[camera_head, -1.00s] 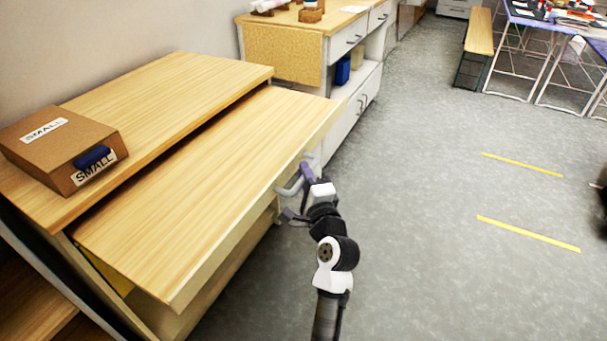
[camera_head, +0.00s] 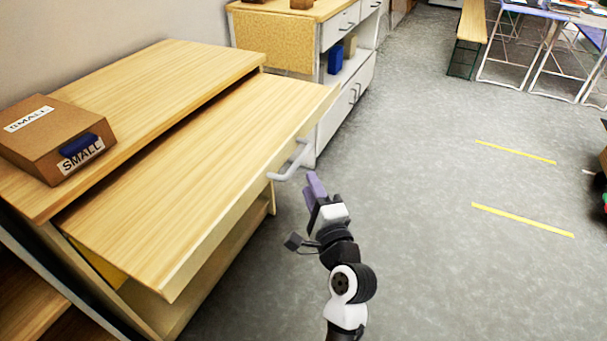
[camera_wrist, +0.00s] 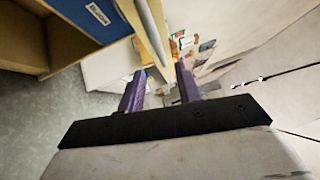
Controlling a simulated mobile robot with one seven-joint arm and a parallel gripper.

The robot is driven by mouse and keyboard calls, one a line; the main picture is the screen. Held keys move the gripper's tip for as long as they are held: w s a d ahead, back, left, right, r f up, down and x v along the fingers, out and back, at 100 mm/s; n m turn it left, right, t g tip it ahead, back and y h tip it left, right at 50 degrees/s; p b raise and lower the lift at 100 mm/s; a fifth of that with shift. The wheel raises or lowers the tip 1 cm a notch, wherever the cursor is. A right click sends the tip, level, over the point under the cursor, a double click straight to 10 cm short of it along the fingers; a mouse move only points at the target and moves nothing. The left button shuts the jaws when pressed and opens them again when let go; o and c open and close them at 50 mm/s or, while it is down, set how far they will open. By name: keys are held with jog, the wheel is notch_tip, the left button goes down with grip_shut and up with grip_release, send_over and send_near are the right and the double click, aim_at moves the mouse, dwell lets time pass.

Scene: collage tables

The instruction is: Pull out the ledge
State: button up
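The wooden ledge (camera_head: 200,180) is slid partway out from under the cabinet's top and juts over the floor. Its grey handle (camera_head: 292,163) is on the front edge, near the far end. My gripper (camera_head: 315,186) is to the right of the handle and apart from it. In the wrist view its two purple fingers (camera_wrist: 160,92) are spread with nothing between them.
A brown box labelled SMALL (camera_head: 52,138) with a blue handle sits on the cabinet top (camera_head: 160,75). A white-fronted cabinet (camera_head: 340,75) stands beyond. Grey floor (camera_head: 430,250) with yellow lines is clear to the right.

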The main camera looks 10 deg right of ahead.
jog(key=s, duration=0.3)
jog(key=s+b, duration=0.1)
jog(key=shift+s+d+f, duration=0.3)
jog(key=shift+s+d, duration=0.05)
jog(key=shift+s, duration=0.05)
